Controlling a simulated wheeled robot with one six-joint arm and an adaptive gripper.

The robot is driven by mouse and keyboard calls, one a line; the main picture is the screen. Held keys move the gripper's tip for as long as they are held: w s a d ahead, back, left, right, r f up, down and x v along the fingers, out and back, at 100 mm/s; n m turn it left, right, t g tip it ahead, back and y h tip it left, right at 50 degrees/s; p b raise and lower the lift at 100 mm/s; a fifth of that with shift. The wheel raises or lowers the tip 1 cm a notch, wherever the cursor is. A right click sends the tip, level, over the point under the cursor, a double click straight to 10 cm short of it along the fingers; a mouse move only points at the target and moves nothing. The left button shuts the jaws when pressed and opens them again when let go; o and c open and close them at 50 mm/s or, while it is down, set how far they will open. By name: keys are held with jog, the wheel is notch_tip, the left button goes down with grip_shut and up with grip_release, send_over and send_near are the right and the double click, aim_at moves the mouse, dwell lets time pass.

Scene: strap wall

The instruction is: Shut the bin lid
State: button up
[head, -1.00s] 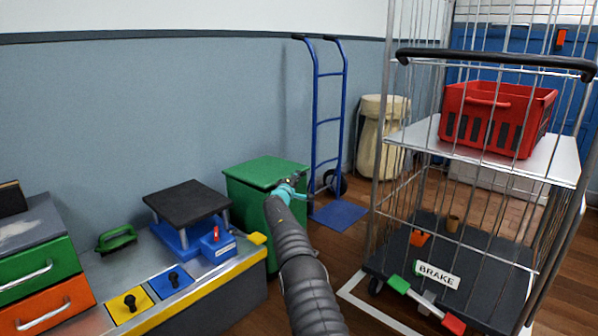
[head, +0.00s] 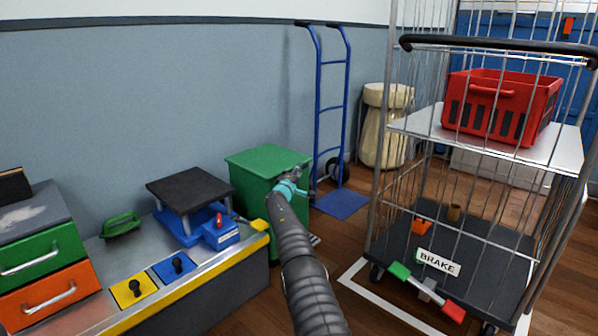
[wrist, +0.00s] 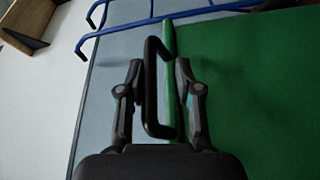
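The green bin (head: 258,190) stands past the end of the low bench, and its green lid (head: 268,160) looks to lie flat on top. The lid also fills the right of the wrist view (wrist: 260,85). A black bar handle (wrist: 152,90) runs along the lid's edge. My gripper (wrist: 158,68) is open, with one finger on each side of the handle; I cannot tell whether either touches it. In the head view my gripper (head: 292,177) is at the lid's front right, and my arm hides part of the bin.
A blue hand truck (head: 330,112) stands against the wall behind the bin. A wire cage trolley (head: 375,195) with a red crate (head: 500,105) is on the right. The bench (head: 215,275) is at left. Some floor is free between bench and trolley.

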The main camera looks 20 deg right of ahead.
jog(key=shift+a, duration=0.15)
jog(key=shift+d+r, duration=0.1)
jog(key=shift+d, duration=0.2)
jog(key=shift+s, duration=0.1)
jog(key=shift+s+a, duration=0.1)
jog(key=shift+s+a, duration=0.1)
jog(key=v, duration=1.1)
jog(key=shift+a, duration=0.35)
jog(key=shift+s, duration=0.1)
